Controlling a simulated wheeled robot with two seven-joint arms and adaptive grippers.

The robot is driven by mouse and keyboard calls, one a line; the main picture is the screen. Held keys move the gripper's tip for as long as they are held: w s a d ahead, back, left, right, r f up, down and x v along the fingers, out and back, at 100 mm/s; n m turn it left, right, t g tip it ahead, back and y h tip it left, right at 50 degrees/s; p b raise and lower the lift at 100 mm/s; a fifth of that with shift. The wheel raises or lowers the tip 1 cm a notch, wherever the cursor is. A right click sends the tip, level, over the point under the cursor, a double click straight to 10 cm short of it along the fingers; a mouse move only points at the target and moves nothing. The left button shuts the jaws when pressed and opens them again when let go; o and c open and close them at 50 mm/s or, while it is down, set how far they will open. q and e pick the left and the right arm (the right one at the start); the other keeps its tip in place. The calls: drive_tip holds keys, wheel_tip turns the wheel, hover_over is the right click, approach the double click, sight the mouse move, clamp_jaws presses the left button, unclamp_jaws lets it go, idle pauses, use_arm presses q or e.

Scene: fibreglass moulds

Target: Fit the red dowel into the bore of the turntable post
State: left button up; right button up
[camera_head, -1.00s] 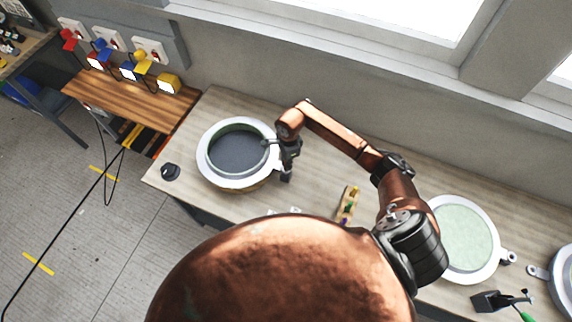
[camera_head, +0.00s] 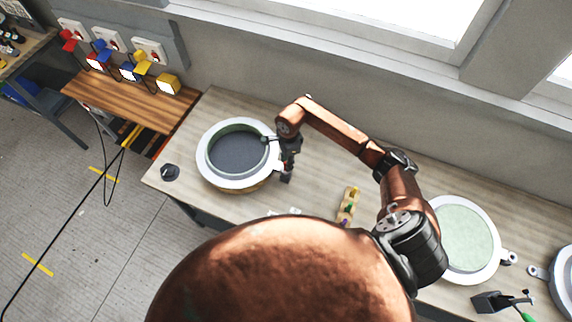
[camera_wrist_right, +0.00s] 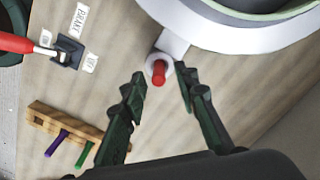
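The red dowel (camera_wrist_right: 158,74) stands in the white ring-shaped post (camera_wrist_right: 150,66) on the lug of the round turntable mould (camera_wrist_right: 240,36), its lower end hidden inside the ring. My right gripper (camera_wrist_right: 160,82) is open around the dowel, with a visible gap on each side. In the head view the right gripper (camera_head: 287,172) is at the right edge of the turntable mould (camera_head: 207,176), and the dowel is too small to make out clearly. My left gripper is not in view.
A wooden rack (camera_wrist_right: 62,122) with a purple and a green dowel lies on the bench. A brake lever with a red handle (camera_wrist_right: 14,42) is beside it. Another round mould (camera_head: 436,206) is farther right. The bench between has free room.

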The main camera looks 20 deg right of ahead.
wheel_tip(320, 180, up, 9)
drive_tip(key=shift+d+r+b, duration=0.1)
drive_tip(key=shift+d+b, duration=0.05)
drive_tip(key=shift+b, duration=0.85)
drive_tip(key=shift+r, duration=0.35)
